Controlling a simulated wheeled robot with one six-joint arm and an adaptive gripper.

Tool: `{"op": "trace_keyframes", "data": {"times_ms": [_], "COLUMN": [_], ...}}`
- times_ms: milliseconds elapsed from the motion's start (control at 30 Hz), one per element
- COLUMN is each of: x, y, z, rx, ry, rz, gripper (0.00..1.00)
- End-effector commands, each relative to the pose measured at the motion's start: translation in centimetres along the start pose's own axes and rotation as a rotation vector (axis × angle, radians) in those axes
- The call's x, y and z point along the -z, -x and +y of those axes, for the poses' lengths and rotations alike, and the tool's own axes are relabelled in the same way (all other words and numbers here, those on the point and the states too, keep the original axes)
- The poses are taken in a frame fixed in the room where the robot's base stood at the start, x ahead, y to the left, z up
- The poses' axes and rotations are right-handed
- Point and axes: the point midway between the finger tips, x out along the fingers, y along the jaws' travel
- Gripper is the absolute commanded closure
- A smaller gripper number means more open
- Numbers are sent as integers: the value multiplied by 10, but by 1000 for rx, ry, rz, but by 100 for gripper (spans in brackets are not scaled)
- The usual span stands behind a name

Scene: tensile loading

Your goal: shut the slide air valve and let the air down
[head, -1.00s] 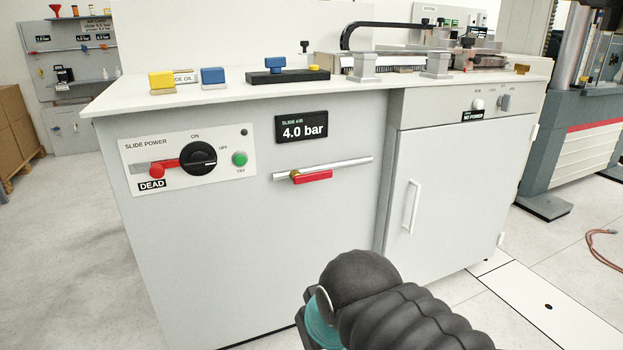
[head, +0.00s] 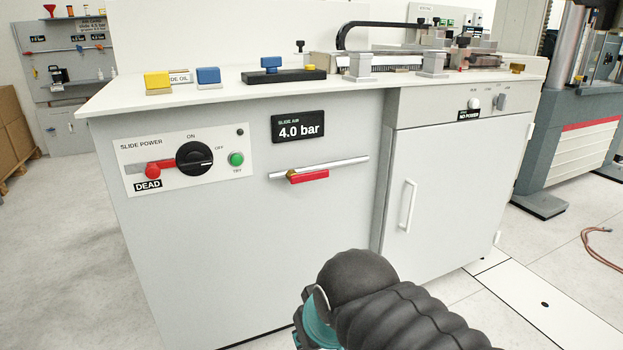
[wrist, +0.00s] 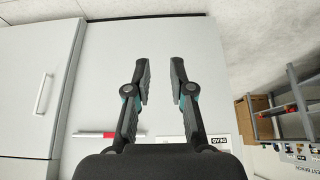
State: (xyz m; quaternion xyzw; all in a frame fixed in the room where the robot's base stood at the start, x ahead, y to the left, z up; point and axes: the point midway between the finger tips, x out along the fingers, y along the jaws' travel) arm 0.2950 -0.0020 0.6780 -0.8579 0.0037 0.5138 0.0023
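The slide air valve has a red lever (head: 309,177) and a brass-coloured hub on a thin pipe (head: 345,164) across the grey cabinet front. The lever lies along the pipe, pointing right. The slide air display (head: 298,127) above it reads 4.0 bar. In the wrist view, which is upside down, the red lever (wrist: 97,134) shows at lower left, left of my fingers. My gripper (wrist: 160,82) is open and empty, with its fingers in front of the cabinet and apart from the lever. In the head view my arm shows low in the middle and the fingers are hidden.
The slide power panel (head: 184,161) left of the valve has a black knob, a green button and a DEAD tag. A cabinet door with a white handle (head: 408,206) is at right. Blocks and slide parts stand on the bench top (head: 130,93). The floor at left is clear.

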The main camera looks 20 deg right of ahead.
Motion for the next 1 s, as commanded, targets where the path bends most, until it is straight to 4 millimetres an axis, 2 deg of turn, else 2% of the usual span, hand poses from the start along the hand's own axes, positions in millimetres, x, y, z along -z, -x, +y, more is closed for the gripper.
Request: {"op": "trace_keyframes", "data": {"times_ms": [33, 67, 167, 267, 367, 533, 600, 700, 800, 867, 1000], "x": [-2, -4, -11, -14, -6, 32, 53, 84, 116, 137, 186], "y": [-6, -10, -34, -60, -86, -128, -141, -154, -163, -165, -162], "z": [4, 7, 26, 51, 88, 168, 202, 240, 268, 279, 282], "rx": [-8, -14, -43, -88, -162, -311, -375, -453, -519, -556, -623], "ry": [-15, -27, -88, -150, -176, -73, 23, 183, 361, 470, 749], "rz": [-6, -15, -71, -134, -143, -51, 8, 97, 191, 251, 409], "gripper": [57, 50, 50, 50, 50, 50, 50, 50, 50, 50, 50]}}
